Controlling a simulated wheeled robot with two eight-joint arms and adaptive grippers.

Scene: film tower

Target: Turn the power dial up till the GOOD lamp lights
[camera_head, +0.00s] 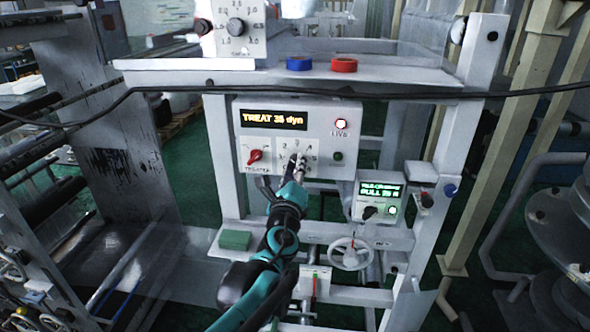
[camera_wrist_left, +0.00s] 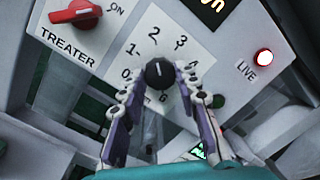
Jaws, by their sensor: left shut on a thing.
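The power dial (camera_wrist_left: 160,73) is a black knob with a white mark, on a white plate numbered around it. My left gripper (camera_wrist_left: 158,88) is shut on it, one finger on each side; in the head view the gripper (camera_head: 297,163) covers most of the dial. The knob's exact setting is hard to read. The GOOD lamp appears to be the dark green one (camera_head: 338,156), unlit, right of the dial; its label is not legible. The display (camera_head: 274,119) reads about "TREAT 35 dyn". My right gripper is not in view.
The red LIVE lamp (camera_head: 341,124) is lit. The red TREATER switch (camera_head: 255,157) sits left of the dial. A cable (camera_head: 420,95) crosses above the panel. A smaller box with a green display (camera_head: 381,191) and a handwheel (camera_head: 350,254) are at lower right.

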